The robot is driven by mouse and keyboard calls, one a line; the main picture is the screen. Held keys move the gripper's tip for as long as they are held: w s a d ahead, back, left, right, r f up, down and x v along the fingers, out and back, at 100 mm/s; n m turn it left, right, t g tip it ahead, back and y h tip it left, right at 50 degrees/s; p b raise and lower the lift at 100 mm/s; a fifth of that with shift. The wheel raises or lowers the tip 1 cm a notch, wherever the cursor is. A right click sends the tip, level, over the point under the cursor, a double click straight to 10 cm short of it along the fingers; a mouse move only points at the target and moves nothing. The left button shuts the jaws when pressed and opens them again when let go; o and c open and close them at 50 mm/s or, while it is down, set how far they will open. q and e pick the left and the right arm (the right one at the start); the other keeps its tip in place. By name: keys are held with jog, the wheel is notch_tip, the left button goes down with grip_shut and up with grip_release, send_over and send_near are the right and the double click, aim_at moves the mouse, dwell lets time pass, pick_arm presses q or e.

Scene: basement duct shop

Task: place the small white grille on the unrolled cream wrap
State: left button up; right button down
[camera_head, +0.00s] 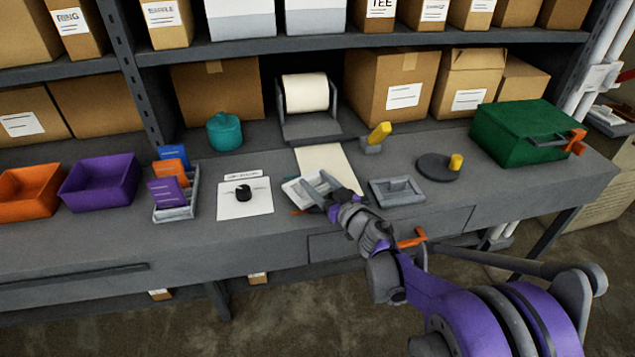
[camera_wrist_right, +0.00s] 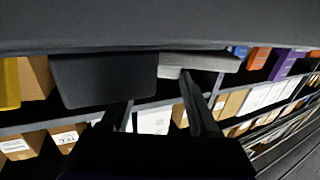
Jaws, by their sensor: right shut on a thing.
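The small white grille (camera_head: 291,187) is at my right gripper (camera_head: 322,187) in the head view, low over the workbench. The gripper is shut on it, and its fingers hide part of it. The cream wrap (camera_head: 326,160) lies unrolled on the bench just behind the gripper, running forward from a white roll (camera_head: 305,92) in a grey holder. The grille appears beside the wrap's near left part; I cannot tell whether it touches the wrap or bench. In the wrist view, the right gripper's dark fingers (camera_wrist_right: 158,95) show near a pale slab, probably the grille (camera_wrist_right: 200,62). My left gripper is out of view.
A grey tray (camera_head: 398,191) sits right of the gripper; a white card with a black knob (camera_head: 244,197) and a rack (camera_head: 176,206) sit left. A yellow-handled tool (camera_head: 377,136), round dark plate (camera_head: 437,168) and green box (camera_head: 518,130) stand further right.

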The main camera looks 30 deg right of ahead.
jog(key=shift+f+b, duration=0.35)
jog(key=shift+b, duration=0.05)
jog(key=shift+c, duration=0.6)
grip_release()
jog(key=shift+r, duration=0.15)
